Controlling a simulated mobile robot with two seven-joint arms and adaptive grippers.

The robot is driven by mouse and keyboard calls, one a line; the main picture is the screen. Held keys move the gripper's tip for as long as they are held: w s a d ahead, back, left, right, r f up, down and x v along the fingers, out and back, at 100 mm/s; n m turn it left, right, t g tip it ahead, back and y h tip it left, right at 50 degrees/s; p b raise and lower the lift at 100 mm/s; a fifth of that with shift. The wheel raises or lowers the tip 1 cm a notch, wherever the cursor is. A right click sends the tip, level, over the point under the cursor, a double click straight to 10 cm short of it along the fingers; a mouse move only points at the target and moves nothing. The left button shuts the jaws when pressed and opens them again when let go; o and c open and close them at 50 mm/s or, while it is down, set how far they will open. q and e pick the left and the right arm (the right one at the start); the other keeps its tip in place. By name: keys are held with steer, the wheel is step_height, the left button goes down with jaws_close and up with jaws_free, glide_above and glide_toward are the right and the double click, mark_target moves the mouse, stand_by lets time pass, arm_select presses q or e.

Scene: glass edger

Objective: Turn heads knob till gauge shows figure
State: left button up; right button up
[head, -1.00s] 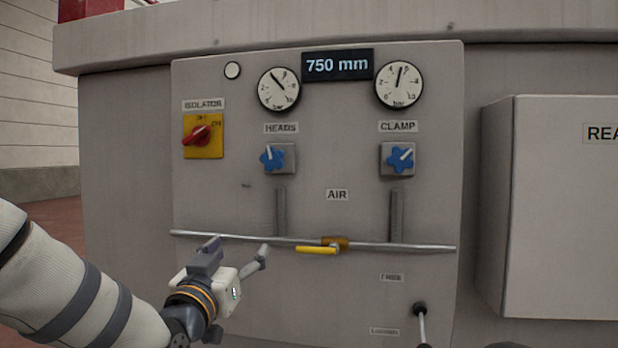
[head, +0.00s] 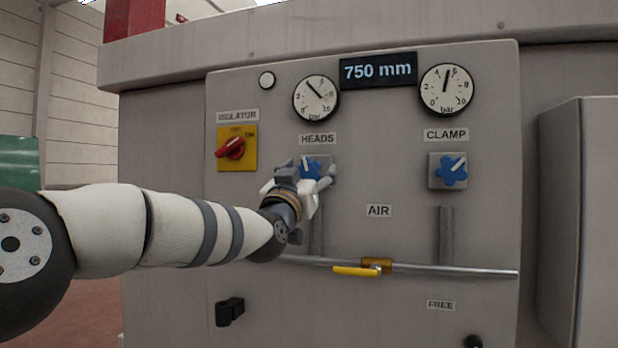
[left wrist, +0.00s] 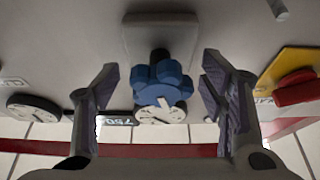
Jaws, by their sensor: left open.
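The blue heads knob (head: 311,167) sits on its grey plate under the HEADS label, partly hidden by my left gripper in the head view. In the left wrist view the blue knob (left wrist: 160,84) lies between the two open fingers, with a gap on each side. My left gripper (head: 308,174) is open in front of the knob; it also shows in the left wrist view (left wrist: 158,92). The heads gauge (head: 316,98) is above the knob, its needle pointing to the upper left. The display (head: 378,70) reads 750 mm. My right gripper is not in view.
The red isolator switch (head: 230,148) on its yellow plate is left of the knob. The clamp knob (head: 451,171) and clamp gauge (head: 446,90) are to the right. A pipe with a yellow air valve handle (head: 357,271) runs below. A grey box (head: 590,220) juts out at right.

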arm_select(q)
steer(key=shift+r, duration=0.1)
steer(key=c, duration=1.2)
steer(key=shift+n, duration=0.3)
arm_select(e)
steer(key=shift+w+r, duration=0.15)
arm_select(q)
steer(key=n, duration=0.1)
steer(key=n+y, duration=0.1)
steer(key=shift+s+r+n+y+p, duration=0.1)
steer(key=shift+r+n+y+p, duration=0.05)
steer(key=shift+n+y+p, duration=0.2)
steer(key=shift+n+y, duration=0.55)
steer(key=shift+n, duration=0.5)
steer(key=n+y, duration=0.2)
steer(key=n, duration=0.1)
steer(key=shift+d+n+y+p, duration=0.1)
steer(key=shift+n+y+p, duration=0.4)
steer(key=shift+n, duration=1.5)
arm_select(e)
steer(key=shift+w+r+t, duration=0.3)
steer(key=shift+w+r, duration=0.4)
arm_select(q)
steer(key=shift+f, duration=0.2)
